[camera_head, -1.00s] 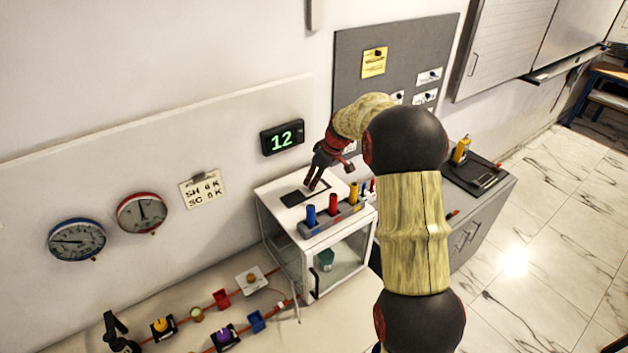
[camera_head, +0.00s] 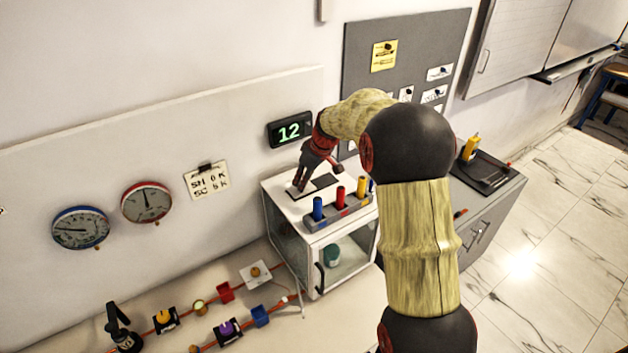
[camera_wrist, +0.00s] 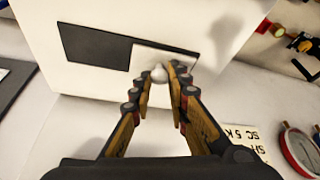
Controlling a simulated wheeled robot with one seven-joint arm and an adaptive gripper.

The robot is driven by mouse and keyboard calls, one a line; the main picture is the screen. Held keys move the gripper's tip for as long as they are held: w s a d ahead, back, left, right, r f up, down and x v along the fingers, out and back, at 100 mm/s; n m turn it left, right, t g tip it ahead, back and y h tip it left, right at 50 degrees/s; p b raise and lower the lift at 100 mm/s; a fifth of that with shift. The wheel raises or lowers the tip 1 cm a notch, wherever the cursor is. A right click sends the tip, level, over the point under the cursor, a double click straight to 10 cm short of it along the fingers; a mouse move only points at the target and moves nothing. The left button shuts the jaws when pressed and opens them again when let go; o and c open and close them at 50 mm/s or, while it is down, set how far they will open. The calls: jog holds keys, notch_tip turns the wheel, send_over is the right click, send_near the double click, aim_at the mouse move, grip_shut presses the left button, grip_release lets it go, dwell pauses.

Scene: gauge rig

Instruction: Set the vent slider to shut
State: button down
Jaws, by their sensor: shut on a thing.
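The vent is a dark rectangular slot in the white top of a glass-sided cabinet (camera_head: 290,203); the slot also shows in the wrist view (camera_wrist: 95,47). A white slider plate (camera_wrist: 150,57) with a small round pale knob (camera_wrist: 159,74) lies over the right part of the slot in the wrist view, leaving the left part dark and uncovered. My gripper (camera_head: 299,188) reaches down to the cabinet top at the slot. In the wrist view my gripper (camera_wrist: 160,78) is shut on the knob, its fingertips either side of it.
A rack (camera_head: 340,216) with blue, red and yellow cylinders stands on the cabinet's front edge. A display reading 12 (camera_head: 290,130) and two gauges (camera_head: 146,202) are on the wall. A dark tray (camera_head: 482,172) with a yellow device lies to the right.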

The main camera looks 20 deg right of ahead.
jog(key=shift+a, duration=0.15)
jog(key=c, duration=1.7)
grip_release()
jog(key=shift+a, duration=0.15)
jog(key=shift+s+d+r, duration=0.15)
jog(key=shift+d+r, duration=0.05)
jog(key=shift+r, duration=0.25)
jog(key=shift+v, duration=5.5)
jog(key=shift+s, duration=0.1)
jog(key=shift+a, duration=0.1)
